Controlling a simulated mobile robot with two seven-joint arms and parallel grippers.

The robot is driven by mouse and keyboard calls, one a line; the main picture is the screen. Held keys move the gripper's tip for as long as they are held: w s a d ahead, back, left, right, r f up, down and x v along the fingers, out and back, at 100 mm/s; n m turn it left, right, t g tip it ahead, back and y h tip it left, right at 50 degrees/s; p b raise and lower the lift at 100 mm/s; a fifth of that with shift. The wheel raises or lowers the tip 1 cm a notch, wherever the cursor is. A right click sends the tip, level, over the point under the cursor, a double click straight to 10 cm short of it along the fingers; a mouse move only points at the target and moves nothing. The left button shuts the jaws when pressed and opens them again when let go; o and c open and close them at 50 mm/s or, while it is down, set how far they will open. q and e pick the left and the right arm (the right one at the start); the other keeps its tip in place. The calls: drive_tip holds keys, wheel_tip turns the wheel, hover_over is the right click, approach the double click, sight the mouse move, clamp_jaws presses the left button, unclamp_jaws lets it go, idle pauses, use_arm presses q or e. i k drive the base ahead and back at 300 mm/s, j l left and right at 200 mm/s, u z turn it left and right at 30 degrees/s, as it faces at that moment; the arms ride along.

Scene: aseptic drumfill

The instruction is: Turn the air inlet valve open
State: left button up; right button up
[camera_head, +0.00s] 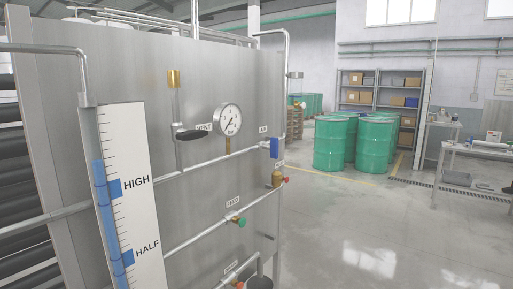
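A small blue valve handle (275,148) sits at the right end of the upper pipe, near the right edge of the steel panel (150,70). A small white label (263,130) just above and left of it seems to read AIR. The handle looks short and blocky; I cannot tell from here whether the valve is open or closed. Neither of my grippers is in view.
A black lever (193,134), a round gauge (228,119) and a brass fitting (174,79) are on the panel. Lower pipes carry green (240,222) and red (286,180) knobs. A level scale (135,190) stands at the left.

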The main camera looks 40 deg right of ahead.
sight(274, 146)
drive_tip(key=i+l+u, duration=0.1)
drive_tip(key=l+u, duration=0.25)
drive_tip(key=l, duration=1.3)
drive_tip(key=i+u, duration=0.05)
